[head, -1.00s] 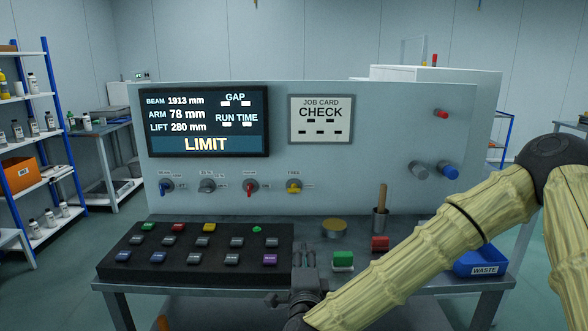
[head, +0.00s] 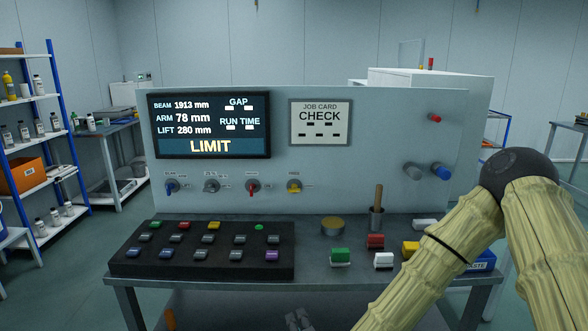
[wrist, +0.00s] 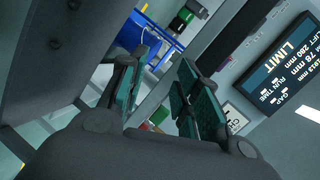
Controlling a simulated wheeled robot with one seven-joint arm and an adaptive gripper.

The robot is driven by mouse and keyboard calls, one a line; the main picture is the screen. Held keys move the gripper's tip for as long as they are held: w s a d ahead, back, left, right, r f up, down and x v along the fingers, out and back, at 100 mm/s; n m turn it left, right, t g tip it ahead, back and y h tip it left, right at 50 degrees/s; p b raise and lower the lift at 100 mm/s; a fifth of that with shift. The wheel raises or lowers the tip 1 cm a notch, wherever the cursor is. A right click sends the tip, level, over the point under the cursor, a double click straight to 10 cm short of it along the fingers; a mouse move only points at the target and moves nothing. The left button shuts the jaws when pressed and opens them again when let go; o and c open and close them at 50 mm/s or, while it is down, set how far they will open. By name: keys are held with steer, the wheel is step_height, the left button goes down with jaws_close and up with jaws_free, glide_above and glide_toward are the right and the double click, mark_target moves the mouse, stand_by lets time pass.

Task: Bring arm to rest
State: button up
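My arm, in a ribbed yellow cover, bends at a dark joint at the right of the head view. My gripper (wrist: 160,78) shows in the wrist view with its two teal-padded fingers apart and nothing seen between them. In the head view only a grey part of it (head: 299,319) shows low at the bottom edge, in front of the bench. The panel screen (head: 210,125) reads LIMIT, with ARM 78 mm and LIFT 280 mm. It also shows tilted at the right of the wrist view (wrist: 285,60).
Shelves (head: 35,135) stand at left.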

steer(key=s+d+f+n+g+p, duration=0.2)
steer(key=s+d+f+n+g, duration=0.15)
steer(key=s+f, duration=0.65)
steer(key=s+d+f+n+g+h+p, duration=0.1)
steer(key=s+d+f+n+g, duration=0.3)
steer(key=s+d, duration=0.5)
steer(key=s+d+f+n+g+h+p, duration=0.1)
steer(key=s+d+f+n+g+p, duration=0.3)
steer(key=s, duration=1.1)
steer(key=d+f+g, duration=0.2)
steer(key=d+f, duration=0.1)
steer(key=d, duration=0.1)
steer(key=shift+s+d+h, duration=0.3)
steer(key=shift+s+d, duration=0.05)
